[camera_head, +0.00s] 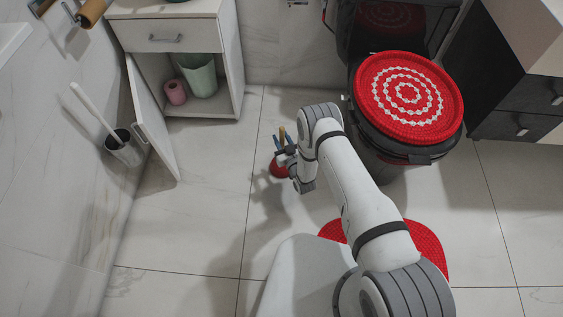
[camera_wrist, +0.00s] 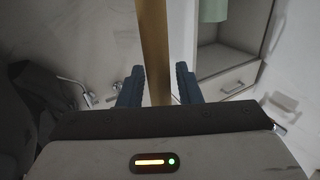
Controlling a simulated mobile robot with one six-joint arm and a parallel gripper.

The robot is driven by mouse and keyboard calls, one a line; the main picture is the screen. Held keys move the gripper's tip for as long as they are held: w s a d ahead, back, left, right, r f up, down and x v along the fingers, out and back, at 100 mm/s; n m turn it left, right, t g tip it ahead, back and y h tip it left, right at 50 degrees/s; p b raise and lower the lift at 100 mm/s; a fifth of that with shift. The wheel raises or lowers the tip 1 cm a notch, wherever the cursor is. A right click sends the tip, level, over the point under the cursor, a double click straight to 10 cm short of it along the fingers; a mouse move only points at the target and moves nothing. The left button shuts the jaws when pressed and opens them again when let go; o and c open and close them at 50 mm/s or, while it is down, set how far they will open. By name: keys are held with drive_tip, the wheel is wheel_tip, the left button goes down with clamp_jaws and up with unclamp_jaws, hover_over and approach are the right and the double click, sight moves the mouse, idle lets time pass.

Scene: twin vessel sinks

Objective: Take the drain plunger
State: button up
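The drain plunger has a red rubber cup (camera_head: 279,169) resting on the floor and a light wooden handle (camera_head: 282,132). My gripper (camera_head: 284,141) is at the upper part of the handle, with one blue finger on each side. In the wrist view the wooden handle (camera_wrist: 154,45) runs between the two blue fingers of my gripper (camera_wrist: 158,85). The fingers look apart, with narrow gaps beside the handle, so the gripper appears open around it. Part of the cup and the lower handle are hidden behind my wrist in the head view.
A red mat (camera_head: 428,246) lies near my arm. Floor left of the plunger is clear.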

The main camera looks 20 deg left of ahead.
clamp_jaws()
drive_tip(key=shift+r, duration=0.1)
idle(0.4)
